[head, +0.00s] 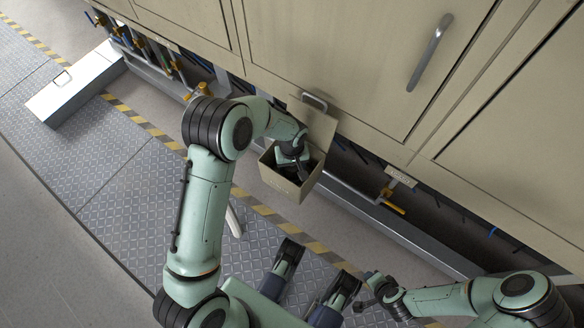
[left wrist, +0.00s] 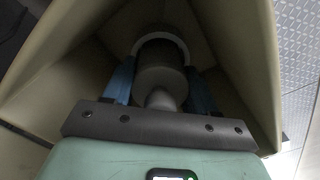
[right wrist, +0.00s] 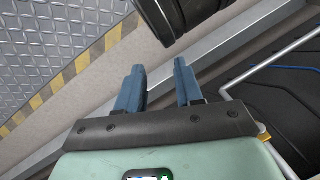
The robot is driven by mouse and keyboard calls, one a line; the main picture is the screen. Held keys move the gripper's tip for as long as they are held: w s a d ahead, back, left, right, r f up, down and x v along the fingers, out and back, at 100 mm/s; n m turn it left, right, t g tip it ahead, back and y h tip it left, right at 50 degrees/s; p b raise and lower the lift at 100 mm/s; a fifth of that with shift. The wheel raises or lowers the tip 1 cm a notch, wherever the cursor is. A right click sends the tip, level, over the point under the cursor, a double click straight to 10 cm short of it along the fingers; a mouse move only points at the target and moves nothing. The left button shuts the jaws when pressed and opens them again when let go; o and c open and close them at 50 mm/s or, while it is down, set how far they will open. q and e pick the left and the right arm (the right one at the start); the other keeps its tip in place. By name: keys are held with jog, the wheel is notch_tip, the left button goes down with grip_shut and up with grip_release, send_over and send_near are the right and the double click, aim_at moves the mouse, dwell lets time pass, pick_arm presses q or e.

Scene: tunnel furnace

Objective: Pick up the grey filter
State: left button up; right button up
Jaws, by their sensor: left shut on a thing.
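The grey filter (left wrist: 162,80) is a rounded grey cylinder inside an open beige box (head: 273,176), seen in the left wrist view. My left gripper (head: 293,170) reaches down into the box. Its blue fingers stand on either side of the filter and are shut on it. In the head view the gripper and box walls hide the filter. My right gripper (right wrist: 158,70) is open, with nothing between its blue fingers, over the floor beside the low metal rail.
Beige cabinets (head: 350,60) with handles stand directly behind the box. A low metal rail (head: 420,245) runs along their foot, with pipes and yellow-handled valves. A metal case (head: 75,88) lies on the tread-plate floor (head: 110,155) at the left.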

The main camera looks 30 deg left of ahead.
pick_arm(q)
jog(key=shift+r, duration=0.1)
